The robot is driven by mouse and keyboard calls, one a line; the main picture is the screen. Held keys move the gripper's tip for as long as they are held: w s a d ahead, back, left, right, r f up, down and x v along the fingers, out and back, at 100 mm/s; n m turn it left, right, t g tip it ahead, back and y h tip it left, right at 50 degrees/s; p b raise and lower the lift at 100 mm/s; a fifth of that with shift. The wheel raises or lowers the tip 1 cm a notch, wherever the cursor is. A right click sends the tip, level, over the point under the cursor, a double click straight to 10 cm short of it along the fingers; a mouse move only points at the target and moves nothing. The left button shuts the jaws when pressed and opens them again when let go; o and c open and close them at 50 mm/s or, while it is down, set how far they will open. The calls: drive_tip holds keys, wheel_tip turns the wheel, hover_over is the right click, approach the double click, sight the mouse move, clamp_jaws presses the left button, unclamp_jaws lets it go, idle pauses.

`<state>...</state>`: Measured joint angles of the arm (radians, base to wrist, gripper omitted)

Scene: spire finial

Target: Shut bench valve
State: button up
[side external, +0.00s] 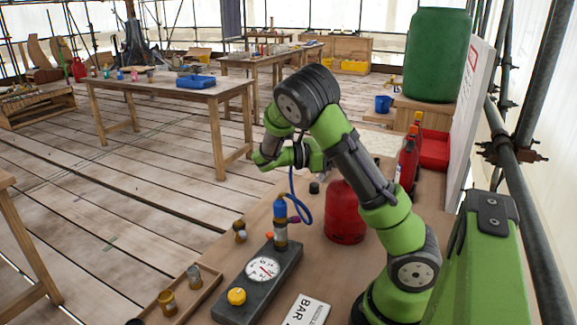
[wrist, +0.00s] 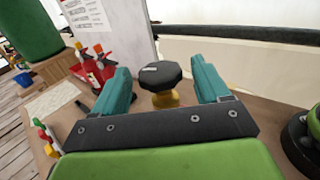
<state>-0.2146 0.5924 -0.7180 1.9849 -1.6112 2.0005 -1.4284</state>
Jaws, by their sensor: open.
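In the wrist view, a black many-sided knob (wrist: 160,73) on a brass-coloured stem (wrist: 165,98) shows between the two teal fingers of my gripper (wrist: 162,78). I take this to be the bench valve. My gripper is open, with a visible gap on each side of the knob. I cannot tell whether the knob is between the fingertips or just beyond them. The stem's lower part is hidden behind my gripper. In the side view, I cannot pick out this knob for certain, and the fingers are not clearly visible.
In the side view, a dark gauge block (side external: 262,270) with a yellow knob (side external: 236,296) stands at the bench's front. Behind it are a blue-topped cylinder (side external: 280,208) with a blue hose and a red tank (side external: 345,215). Red extinguishers (side external: 407,163) stand farther back.

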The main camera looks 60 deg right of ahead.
drive_tip(key=v, duration=1.3)
drive_tip(key=shift+w+a, duration=0.2)
drive_tip(key=s+a+n+t+h, duration=0.5)
drive_tip(key=s+n+t+h, duration=0.1)
drive_tip(key=t, duration=0.1)
drive_tip(key=x, duration=1.7)
drive_tip(key=shift+d, duration=0.15)
